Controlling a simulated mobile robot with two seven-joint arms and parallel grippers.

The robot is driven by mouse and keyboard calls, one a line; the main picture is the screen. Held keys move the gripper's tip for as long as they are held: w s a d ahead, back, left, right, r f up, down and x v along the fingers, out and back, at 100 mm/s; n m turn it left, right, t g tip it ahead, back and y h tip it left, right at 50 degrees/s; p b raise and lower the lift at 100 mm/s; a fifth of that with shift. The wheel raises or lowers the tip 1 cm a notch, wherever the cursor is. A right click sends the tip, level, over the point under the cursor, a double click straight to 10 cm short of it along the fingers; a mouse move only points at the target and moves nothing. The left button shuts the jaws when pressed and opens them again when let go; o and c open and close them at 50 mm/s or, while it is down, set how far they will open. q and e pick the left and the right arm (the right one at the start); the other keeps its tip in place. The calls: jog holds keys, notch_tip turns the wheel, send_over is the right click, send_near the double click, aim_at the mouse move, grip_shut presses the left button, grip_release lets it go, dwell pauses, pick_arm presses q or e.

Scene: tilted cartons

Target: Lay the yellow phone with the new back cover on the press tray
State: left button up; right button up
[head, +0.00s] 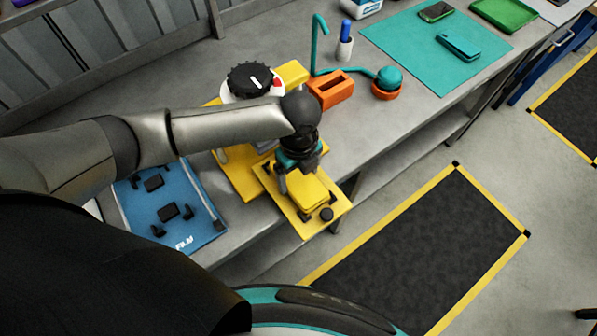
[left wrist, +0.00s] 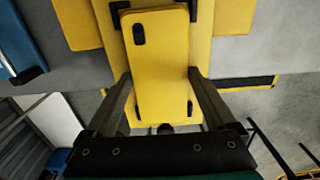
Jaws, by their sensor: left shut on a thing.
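The yellow phone (left wrist: 160,75) shows its yellow back cover, with a dark camera patch near the top, in the left wrist view. My left gripper (head: 299,182) is shut on the phone's two long sides. In the head view the phone (head: 309,191) is over the yellow press tray (head: 292,215), lined up with it. Black corner pieces on the tray surround the phone in the left wrist view. I cannot tell whether the phone touches the tray or is slightly above it. My right gripper is not in view.
The press with its black dial (head: 250,80) stands behind the tray. A blue mat (head: 190,222) with small black parts lies left. An orange block (head: 331,90) and an orange cup with a teal ball (head: 388,78) stand right. A teal mat (head: 410,45) holds two phones.

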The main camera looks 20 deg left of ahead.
pick_arm(q)
jog(key=shift+f, duration=0.2)
dwell(0.4)
dwell(0.3)
jog(key=o, duration=1.3)
jog(key=shift+c, duration=0.2)
notch_tip(320, 180, up, 15)
jog(key=p, duration=0.1)
jog(key=shift+r+p, duration=0.15)
jog(key=shift+p, duration=0.15)
